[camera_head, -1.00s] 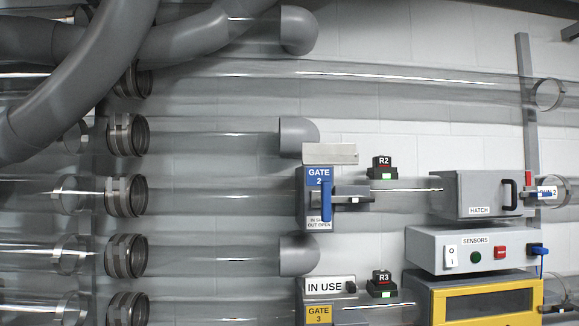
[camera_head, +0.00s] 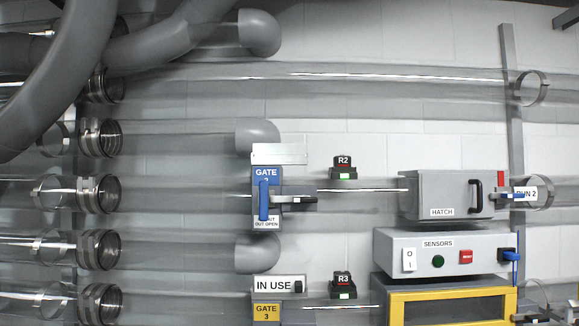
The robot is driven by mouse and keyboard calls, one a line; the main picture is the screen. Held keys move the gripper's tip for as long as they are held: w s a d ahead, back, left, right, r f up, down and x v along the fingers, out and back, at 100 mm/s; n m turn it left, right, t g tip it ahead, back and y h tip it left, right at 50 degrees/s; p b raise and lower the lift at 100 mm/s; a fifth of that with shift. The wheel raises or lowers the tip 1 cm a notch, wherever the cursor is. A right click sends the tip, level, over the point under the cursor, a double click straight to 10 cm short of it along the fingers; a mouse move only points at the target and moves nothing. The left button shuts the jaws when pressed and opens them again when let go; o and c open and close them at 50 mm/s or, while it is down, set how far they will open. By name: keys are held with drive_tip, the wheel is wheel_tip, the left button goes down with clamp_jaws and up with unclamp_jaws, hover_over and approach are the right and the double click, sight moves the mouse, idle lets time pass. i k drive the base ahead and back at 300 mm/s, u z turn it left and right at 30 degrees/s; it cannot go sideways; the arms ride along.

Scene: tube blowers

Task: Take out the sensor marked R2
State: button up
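The sensor marked R2 (camera_head: 343,168) is a small black block with a white-lettered label and a green lit patch. It sits on top of the clear tube between the blue Gate 2 unit (camera_head: 266,178) and the grey hatch box (camera_head: 452,196). A similar sensor marked R3 (camera_head: 342,285) sits on the tube below. My gripper is not in view, so its state is not shown.
A grey sensors box (camera_head: 440,254) with a switch, green and red buttons and a blue plug (camera_head: 509,255) is below the hatch. A yellow-framed box (camera_head: 455,304) is under it. An "IN USE" sign (camera_head: 273,284) stands above yellow Gate 3 (camera_head: 266,313). Thick grey hoses (camera_head: 65,75) fill the upper left.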

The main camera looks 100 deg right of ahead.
sight(341, 160)
drive_tip(key=u, duration=0.05)
drive_tip(key=k, duration=1.9)
drive_tip(key=z, duration=0.6)
